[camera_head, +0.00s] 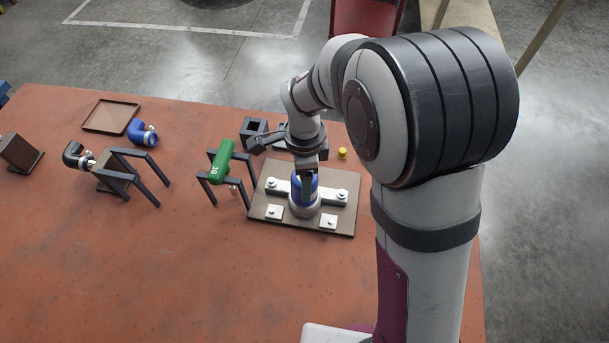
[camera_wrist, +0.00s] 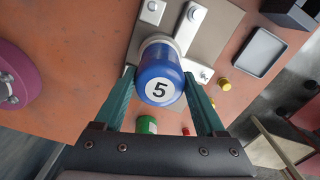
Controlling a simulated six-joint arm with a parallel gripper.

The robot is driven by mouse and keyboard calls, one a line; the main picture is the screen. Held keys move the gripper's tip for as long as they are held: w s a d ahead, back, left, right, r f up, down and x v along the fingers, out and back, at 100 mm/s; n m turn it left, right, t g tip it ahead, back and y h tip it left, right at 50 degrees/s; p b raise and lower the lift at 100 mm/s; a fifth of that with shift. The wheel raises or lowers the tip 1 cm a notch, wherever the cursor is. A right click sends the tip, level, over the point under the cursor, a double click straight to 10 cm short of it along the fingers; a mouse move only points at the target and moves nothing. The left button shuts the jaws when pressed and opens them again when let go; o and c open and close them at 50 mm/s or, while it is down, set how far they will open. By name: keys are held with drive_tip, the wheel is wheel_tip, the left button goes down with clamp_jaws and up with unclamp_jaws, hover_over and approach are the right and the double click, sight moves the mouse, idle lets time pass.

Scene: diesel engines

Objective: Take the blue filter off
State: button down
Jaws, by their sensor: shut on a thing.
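The blue filter (camera_head: 304,188) stands upright on a round silver mount (camera_head: 304,207) on a brown plate (camera_head: 343,182). In the wrist view the filter (camera_wrist: 162,75) shows its end with a white disc and the number 5. My gripper (camera_head: 305,178) is above it with its fingers pointing down. In the wrist view the two green fingers of my gripper (camera_wrist: 160,98) lie on either side of the filter and are shut on it. The filter's lower end meets the mount; I cannot tell whether it is loose there.
Silver brackets (camera_head: 273,211) are bolted to the plate around the mount. A green cylinder marked 10 (camera_head: 220,160) rests on a dark stand to the left. Dark boxes (camera_head: 254,130) and a yellow cap (camera_head: 342,153) are behind. The table's front left is clear.

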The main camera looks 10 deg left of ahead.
drive_tip(key=shift+r, duration=0.15)
drive_tip(key=shift+r, duration=2.9)
